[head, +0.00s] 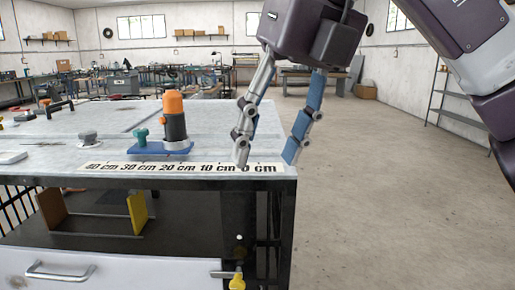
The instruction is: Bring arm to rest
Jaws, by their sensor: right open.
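My right gripper (266,160) hangs from my right arm at the upper right of the head view. Its two fingers point down and stand apart with nothing between them. The fingers overlap the right front corner of the workbench (60,136) in the picture, near the zero end of a printed centimetre scale (180,169). I cannot tell whether the fingertips touch the bench. My left gripper is not in view.
A blue base (150,149) with an orange and black upright piece (174,122) and a green knob stands on the bench. A grey knob (88,138) is to its left. Below are a drawer handle (60,272) and yellow-tagged key (237,282). Floor (400,180) at right is clear.

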